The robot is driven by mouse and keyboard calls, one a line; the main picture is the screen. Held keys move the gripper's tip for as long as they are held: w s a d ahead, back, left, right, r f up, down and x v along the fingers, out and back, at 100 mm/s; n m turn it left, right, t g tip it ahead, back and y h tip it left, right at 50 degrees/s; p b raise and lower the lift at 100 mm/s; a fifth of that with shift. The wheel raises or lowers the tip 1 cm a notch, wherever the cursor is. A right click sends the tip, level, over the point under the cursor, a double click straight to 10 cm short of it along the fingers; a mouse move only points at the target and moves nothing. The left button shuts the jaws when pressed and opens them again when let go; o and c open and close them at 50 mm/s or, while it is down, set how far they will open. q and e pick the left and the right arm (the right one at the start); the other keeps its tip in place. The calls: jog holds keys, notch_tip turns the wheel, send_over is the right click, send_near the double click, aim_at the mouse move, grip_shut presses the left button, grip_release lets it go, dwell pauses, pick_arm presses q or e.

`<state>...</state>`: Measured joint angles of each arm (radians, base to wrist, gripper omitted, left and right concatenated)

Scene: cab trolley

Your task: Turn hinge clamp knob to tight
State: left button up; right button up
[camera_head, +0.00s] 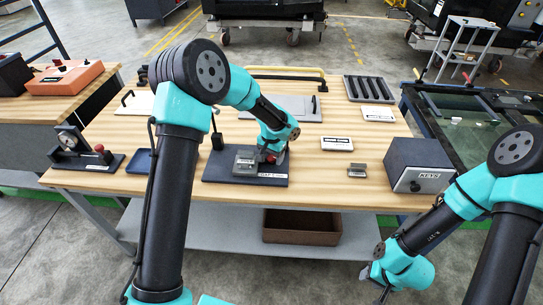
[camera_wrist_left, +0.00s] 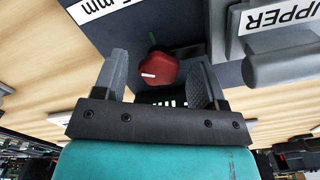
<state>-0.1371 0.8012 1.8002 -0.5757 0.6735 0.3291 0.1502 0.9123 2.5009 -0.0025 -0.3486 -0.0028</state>
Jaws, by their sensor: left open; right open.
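A red knob (camera_wrist_left: 157,70) with a small white mark sits between the two spread fingers of my left gripper (camera_wrist_left: 162,66) in the left wrist view. The fingers stand on either side of it, with visible gaps. In the head view the knob is mostly hidden by my left gripper (camera_head: 272,157), at the right of a grey block (camera_head: 245,163) on a dark base plate (camera_head: 218,168). The base has a white label ending in "mm". My right gripper (camera_head: 378,284) is low at the right, off the table's front edge, and is open and empty.
A dark box with a knob (camera_head: 418,167) stands at the table's right. A small grey block (camera_head: 358,171) and a white labelled block (camera_head: 337,144) lie right of the base. Between them is bare wood.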

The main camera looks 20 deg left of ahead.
aim_at(271, 158)
pick_arm(q)
jog(key=shift+c, duration=0.5)
jog(key=c, duration=0.8)
jog(key=shift+m, duration=0.8)
jog(key=o, duration=0.9)
jog(key=shift+r, duration=0.1)
notch_tip(271, 158, up, 17)
